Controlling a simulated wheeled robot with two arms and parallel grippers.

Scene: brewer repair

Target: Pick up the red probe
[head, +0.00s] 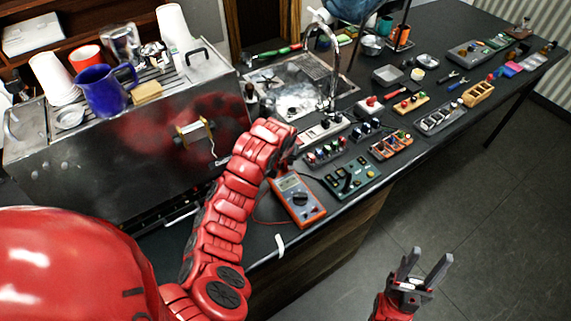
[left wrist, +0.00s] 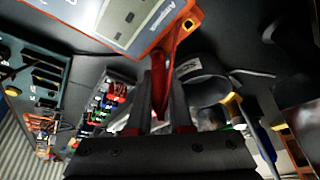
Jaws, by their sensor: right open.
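The red probe (left wrist: 158,85) shows in the left wrist view as a narrow red piece between my left fingers, beside the multimeter. My left gripper (left wrist: 160,92) has its fingers close together on both sides of it and looks shut on it. The orange multimeter (head: 298,199) lies on the dark counter in the head view; its edge also shows at the top of the left wrist view (left wrist: 140,22). In the head view my left arm hides the probe and most of the left gripper (head: 283,165). My right gripper (head: 419,274) is open and empty, over the floor.
A green circuit board (head: 351,178), several control modules and tools fill the counter to the right. A metal brewer (head: 120,150) with cups and a blue pitcher (head: 104,91) stands at the left. A sink (head: 290,95) is behind. The floor at lower right is clear.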

